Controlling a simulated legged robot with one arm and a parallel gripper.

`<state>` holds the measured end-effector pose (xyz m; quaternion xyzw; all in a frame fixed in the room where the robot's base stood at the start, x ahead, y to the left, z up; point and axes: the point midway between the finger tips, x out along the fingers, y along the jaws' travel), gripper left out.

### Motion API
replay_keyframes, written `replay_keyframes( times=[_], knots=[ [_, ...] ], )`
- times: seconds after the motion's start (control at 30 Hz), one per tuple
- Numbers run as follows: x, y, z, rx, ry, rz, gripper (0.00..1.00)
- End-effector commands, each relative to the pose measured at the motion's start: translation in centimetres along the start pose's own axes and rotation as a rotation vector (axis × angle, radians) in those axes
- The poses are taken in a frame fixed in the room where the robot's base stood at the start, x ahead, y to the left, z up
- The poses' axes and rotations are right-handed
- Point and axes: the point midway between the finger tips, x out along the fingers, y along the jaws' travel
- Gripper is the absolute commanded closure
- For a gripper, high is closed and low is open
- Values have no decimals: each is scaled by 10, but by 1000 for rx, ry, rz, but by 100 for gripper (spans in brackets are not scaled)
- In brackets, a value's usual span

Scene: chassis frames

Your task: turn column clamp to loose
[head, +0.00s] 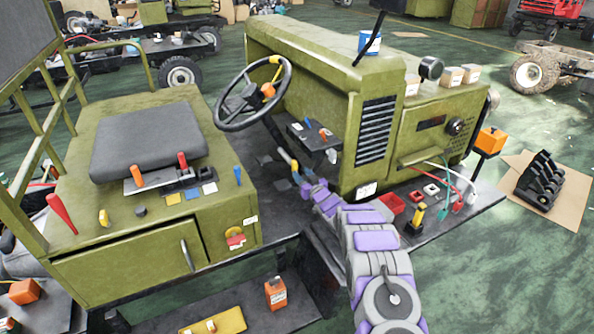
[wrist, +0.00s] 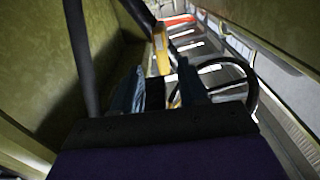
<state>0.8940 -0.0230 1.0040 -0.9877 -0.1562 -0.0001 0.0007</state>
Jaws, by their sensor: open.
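The steering wheel (head: 252,93) stands on its column between the seat and the green hood. It also shows in the wrist view (wrist: 225,82). A short grey and yellow piece (head: 287,158), possibly the column clamp lever, sits low by the column, just beyond my gripper (head: 299,177). In the wrist view, a yellow piece (wrist: 160,50) stands beyond and between the fingertips of my gripper (wrist: 160,80). My fingers are apart, one on each side. I cannot tell whether they touch it. The clamp's body and its setting cannot be made out.
A green hood with a grille (head: 376,130) stands close right of my arm. The black seat (head: 148,152) and a green box with small levers are at left. A dark panel with an orange lever (head: 323,134) is just above my gripper. Small parts lie on the right ledge.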

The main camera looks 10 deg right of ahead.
Motion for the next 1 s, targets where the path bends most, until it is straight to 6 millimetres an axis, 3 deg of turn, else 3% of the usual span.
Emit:
replay_keyframes(
  times=[0.5,1.0],
  knots=[
    [40,-1,0,-2,2,-2,57],
    [48,0,0,0,-1,1,57]
  ],
)
